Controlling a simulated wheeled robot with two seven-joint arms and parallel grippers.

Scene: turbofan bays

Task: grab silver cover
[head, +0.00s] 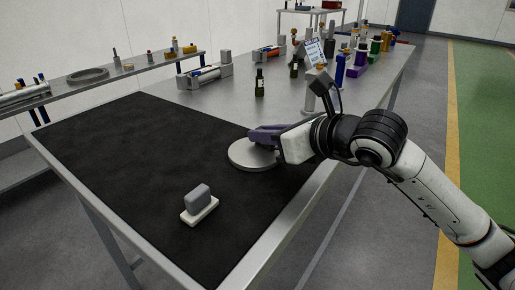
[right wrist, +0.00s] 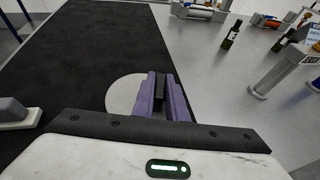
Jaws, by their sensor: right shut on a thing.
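The silver cover (head: 252,156) is a round, flat metal disc on the black mat (head: 110,140), near the mat's right edge. My right gripper (head: 262,137) reaches in from the right, with its purple fingers over the disc. In the right wrist view the fingers (right wrist: 160,92) are shut on a dark upright piece at the disc, which looks like the cover's handle. The disc (right wrist: 122,92) shows to the left of the fingers, and the rest of it is hidden behind them. My left gripper is not in view.
A grey block on a white base (head: 199,204) sits on the mat in front of the cover. A dark green bottle (head: 259,83) and several coloured bottles stand farther back on the metal table. The left part of the mat is clear.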

